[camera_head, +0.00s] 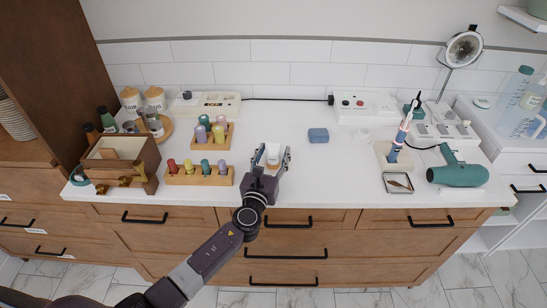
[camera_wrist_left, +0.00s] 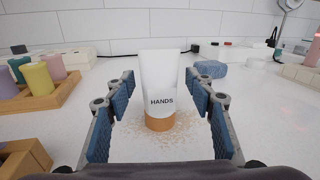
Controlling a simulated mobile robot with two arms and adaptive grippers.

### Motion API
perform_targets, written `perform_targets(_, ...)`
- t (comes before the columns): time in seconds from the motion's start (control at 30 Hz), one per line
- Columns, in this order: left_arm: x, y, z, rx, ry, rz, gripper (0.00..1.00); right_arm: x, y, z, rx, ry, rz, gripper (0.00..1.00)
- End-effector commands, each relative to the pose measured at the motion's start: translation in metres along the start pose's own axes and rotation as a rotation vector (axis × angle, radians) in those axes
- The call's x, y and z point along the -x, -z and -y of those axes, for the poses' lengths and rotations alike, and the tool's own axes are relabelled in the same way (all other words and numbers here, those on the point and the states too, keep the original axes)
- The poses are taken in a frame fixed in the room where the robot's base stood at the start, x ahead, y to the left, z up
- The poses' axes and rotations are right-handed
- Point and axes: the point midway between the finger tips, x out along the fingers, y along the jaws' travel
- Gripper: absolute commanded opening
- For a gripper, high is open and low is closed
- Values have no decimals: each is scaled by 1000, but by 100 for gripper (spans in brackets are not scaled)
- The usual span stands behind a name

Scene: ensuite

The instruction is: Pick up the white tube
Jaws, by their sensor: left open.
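The white tube (camera_wrist_left: 159,80) stands upright on the counter, with an orange-brown cap at its base and the word HANDS on it. It also shows in the head view (camera_head: 273,151), partly hidden by my left gripper. My left gripper (camera_head: 270,158) is open, and in the left wrist view its blue-padded fingers (camera_wrist_left: 163,105) stand on either side of the tube, with gaps to both sides. My right gripper is in neither view.
Wooden trays of coloured pegs (camera_head: 199,178) stand left of the tube. A blue sponge (camera_head: 318,135) lies behind it to the right. A green hair dryer (camera_head: 458,173) lies at the far right.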

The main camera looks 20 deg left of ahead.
Motion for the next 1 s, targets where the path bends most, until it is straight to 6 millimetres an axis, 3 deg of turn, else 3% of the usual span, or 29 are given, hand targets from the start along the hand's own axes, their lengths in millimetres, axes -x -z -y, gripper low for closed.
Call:
perform_targets(0.2, 0, 0, 0, 0, 0, -1, 50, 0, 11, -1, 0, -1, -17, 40)
perform_targets(0.67, 0, 0, 0, 0, 0, -1, 0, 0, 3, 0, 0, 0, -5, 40)
perform_targets(1.0, -1, -7, 0, 1, 0, 2, 0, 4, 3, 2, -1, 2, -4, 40)
